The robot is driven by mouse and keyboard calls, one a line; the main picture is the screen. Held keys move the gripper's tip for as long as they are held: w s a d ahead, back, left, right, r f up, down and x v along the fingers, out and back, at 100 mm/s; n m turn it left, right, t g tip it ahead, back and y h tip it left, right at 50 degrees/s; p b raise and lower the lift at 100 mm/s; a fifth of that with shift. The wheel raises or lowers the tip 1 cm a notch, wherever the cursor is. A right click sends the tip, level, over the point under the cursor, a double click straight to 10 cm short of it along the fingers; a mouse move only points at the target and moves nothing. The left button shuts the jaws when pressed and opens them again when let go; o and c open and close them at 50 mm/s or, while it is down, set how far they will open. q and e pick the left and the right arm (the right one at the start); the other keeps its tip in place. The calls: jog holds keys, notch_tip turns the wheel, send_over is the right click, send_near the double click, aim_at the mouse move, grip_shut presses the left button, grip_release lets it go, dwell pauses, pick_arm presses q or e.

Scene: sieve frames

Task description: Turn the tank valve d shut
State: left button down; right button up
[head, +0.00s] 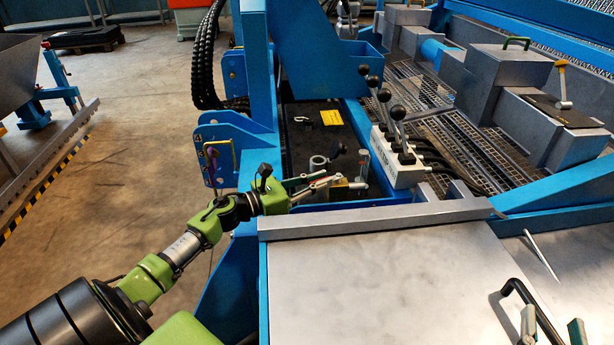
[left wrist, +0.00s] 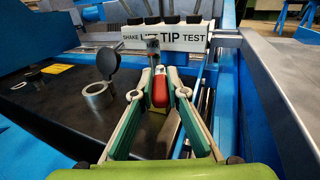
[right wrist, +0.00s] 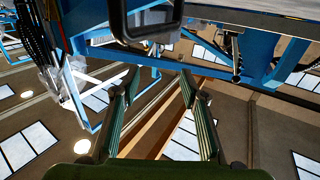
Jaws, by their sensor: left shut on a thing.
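The tank valve has a red handle (left wrist: 159,88) and a grey stem or pipe (left wrist: 152,48), seen in the left wrist view. In the head view, its brass-coloured body (head: 339,191) shows beside the black tank top. My left gripper (head: 328,182) reaches over the tank from the left. In the left wrist view its fingers (left wrist: 160,96) lie on both sides of the red handle and are shut on it. The fingers partly hide the valve body. My right gripper (head: 552,331) is above the grey panel at lower right. Its fingers (right wrist: 157,87) are apart and empty.
A filler neck (left wrist: 98,94) with a raised black cap (left wrist: 107,62) stands left of the valve. A white lever box (head: 400,170) with several black-knobbed levers is behind it. A blue frame (head: 260,95) and grey panel (head: 370,275) border the tank. A black handle (head: 522,290) is near my right gripper.

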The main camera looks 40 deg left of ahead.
pick_arm(q)
jog(key=shift+f, duration=0.1)
jog(key=c, duration=2)
grip_release()
jog(key=shift+s+a, duration=0.1)
jog(key=shift+s, duration=0.05)
jog(key=v, duration=1.2)
